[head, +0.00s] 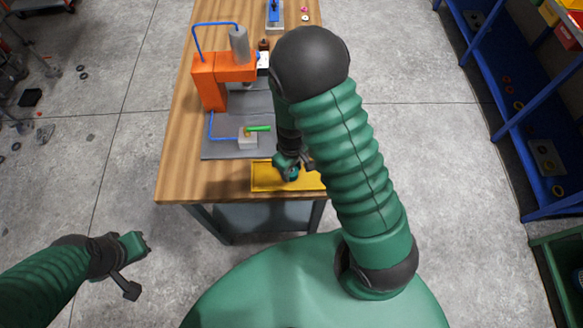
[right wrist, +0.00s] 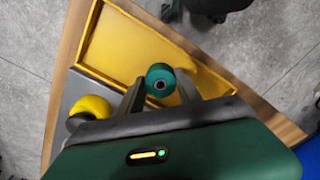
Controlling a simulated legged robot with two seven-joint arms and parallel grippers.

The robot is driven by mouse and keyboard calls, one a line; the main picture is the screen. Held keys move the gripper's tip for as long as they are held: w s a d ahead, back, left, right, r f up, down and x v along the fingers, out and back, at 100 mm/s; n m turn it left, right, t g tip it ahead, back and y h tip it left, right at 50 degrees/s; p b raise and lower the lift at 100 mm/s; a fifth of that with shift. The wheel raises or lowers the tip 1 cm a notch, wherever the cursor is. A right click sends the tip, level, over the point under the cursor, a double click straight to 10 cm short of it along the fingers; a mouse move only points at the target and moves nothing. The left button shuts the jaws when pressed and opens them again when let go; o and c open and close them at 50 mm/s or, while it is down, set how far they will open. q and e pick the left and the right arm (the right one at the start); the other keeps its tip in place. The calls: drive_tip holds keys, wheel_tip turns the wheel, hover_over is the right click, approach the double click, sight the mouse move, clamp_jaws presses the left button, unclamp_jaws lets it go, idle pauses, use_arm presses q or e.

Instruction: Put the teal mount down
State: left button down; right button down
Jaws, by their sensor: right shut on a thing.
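The teal mount (right wrist: 160,80) is a short round piece with a dark centre hole. It sits between the two fingers of my right gripper (right wrist: 178,92), which is shut on it. In the head view my right gripper (head: 290,167) is over the yellow tray (head: 268,184) at the table's near edge, and the mount is mostly hidden by it. In the right wrist view the tray (right wrist: 125,45) lies beneath the mount; I cannot tell whether they touch. My left gripper (head: 138,245) is away from the table at the lower left, its fingers apart and empty.
An orange press (head: 207,85) with a grey cylinder stands on a dark plate behind the tray. A light block (head: 247,141) with a green handle sits on the plate. Bare wooden table (head: 178,170) shows left of the tray. Blue shelves (head: 500,110) stand at the right.

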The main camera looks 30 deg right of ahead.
sight(292, 171)
drive_tip(key=shift+f, duration=0.1)
drive_tip(key=c, duration=0.8)
unclamp_jaws()
wheel_tip(292, 171, up, 12)
drive_tip(key=shift+s+a+r+m+t, duration=0.45)
drive_tip(key=shift+s+a+r, duration=0.05)
drive_tip(key=shift+s+a, duration=0.25)
drive_tip(key=shift+s+a+r+m+t, duration=0.4)
drive_tip(key=shift+s+a+r+m, duration=0.15)
drive_tip(key=shift+a, duration=0.25)
drive_tip(key=shift+s+a+r+m+t, duration=0.4)
drive_tip(key=shift+s+a+r+t, duration=0.1)
drive_tip(key=shift+s+a, duration=0.25)
